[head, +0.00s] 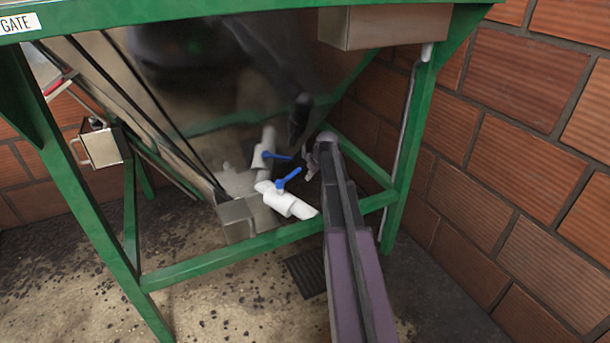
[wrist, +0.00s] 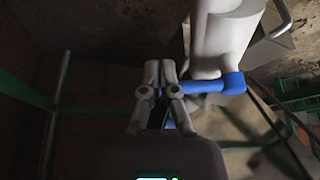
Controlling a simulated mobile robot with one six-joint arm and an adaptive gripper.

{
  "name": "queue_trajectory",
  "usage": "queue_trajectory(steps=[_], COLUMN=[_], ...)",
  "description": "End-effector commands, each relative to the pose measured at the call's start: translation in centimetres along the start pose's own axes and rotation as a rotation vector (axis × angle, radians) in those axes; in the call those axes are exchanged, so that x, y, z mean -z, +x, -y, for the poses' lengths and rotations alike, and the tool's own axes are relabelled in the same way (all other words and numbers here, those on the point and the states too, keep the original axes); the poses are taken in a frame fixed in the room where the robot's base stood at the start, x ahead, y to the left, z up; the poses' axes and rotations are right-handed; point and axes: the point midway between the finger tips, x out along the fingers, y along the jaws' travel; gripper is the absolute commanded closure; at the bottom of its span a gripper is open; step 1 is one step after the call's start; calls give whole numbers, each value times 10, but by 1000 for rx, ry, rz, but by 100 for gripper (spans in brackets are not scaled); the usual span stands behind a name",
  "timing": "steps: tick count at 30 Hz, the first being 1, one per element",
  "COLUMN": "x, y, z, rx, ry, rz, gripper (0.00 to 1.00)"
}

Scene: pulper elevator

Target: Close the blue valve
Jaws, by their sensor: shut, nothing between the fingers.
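The blue valve handle (head: 288,180) sits on a white pipe valve body (head: 285,201) under the metal hopper. It points up and to the right in the head view. In the wrist view the blue handle (wrist: 208,86) runs left from its pivot by the white pipe (wrist: 222,40) and passes behind the fingers. My gripper (head: 311,163) is just right of the handle's free end in the head view. In the wrist view my gripper (wrist: 160,68) is shut and empty, its fingers overlapping the handle. I cannot tell whether they touch it.
A second blue handle (head: 268,155) shows on the shiny hopper and looks like a reflection. A green frame (head: 250,250) surrounds the valve, with a crossbar in front and a leg (head: 408,150) to the right. A brick wall (head: 520,150) stands on the right. A floor grate (head: 306,272) lies below.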

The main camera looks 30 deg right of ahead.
Motion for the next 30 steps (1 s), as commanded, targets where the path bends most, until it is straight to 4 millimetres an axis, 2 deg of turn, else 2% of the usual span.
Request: queue_trajectory(steps=[1, 3, 24, 30], x=[3, 3, 3, 3], y=[-10, -17, -78, -91], z=[0, 0, -1, -2], rx=[0, 0, 0, 0], ry=[0, 1, 0, 0], rz=[0, 0, -1, -1], gripper=[100, 100, 100, 100])
